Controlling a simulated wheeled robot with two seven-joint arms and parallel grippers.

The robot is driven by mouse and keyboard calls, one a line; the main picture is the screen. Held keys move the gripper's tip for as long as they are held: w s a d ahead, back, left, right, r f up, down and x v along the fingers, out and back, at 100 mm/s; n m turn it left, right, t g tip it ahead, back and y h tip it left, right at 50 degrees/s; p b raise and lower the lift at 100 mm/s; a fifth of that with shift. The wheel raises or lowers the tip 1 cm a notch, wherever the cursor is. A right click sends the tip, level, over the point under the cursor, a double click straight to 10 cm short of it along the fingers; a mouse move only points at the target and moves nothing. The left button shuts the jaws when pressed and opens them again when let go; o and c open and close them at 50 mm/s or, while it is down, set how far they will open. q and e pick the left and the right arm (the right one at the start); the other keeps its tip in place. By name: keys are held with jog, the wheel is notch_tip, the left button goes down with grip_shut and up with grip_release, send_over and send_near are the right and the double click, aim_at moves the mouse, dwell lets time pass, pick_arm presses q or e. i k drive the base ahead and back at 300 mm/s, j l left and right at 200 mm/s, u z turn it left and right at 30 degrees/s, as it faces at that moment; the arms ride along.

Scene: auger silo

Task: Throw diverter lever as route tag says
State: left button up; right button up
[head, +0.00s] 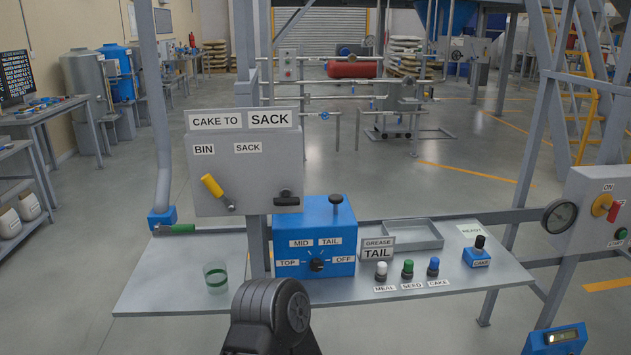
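The route tag (243,120) on the grey diverter panel (222,180) reads "CAKE TO SACK". The diverter lever (212,187) has a yellow handle and leans up and left from its pivot, toward the "BIN" label (204,149). The "SACK" label (248,147) is to the right of it, above the pivot side. A black knob (287,196) sits at the panel's lower right. No gripper fingers are in view.
A post and pipe stand left of the panel.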

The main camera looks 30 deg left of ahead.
aim_at(216, 191)
jog(key=u, duration=1.6)
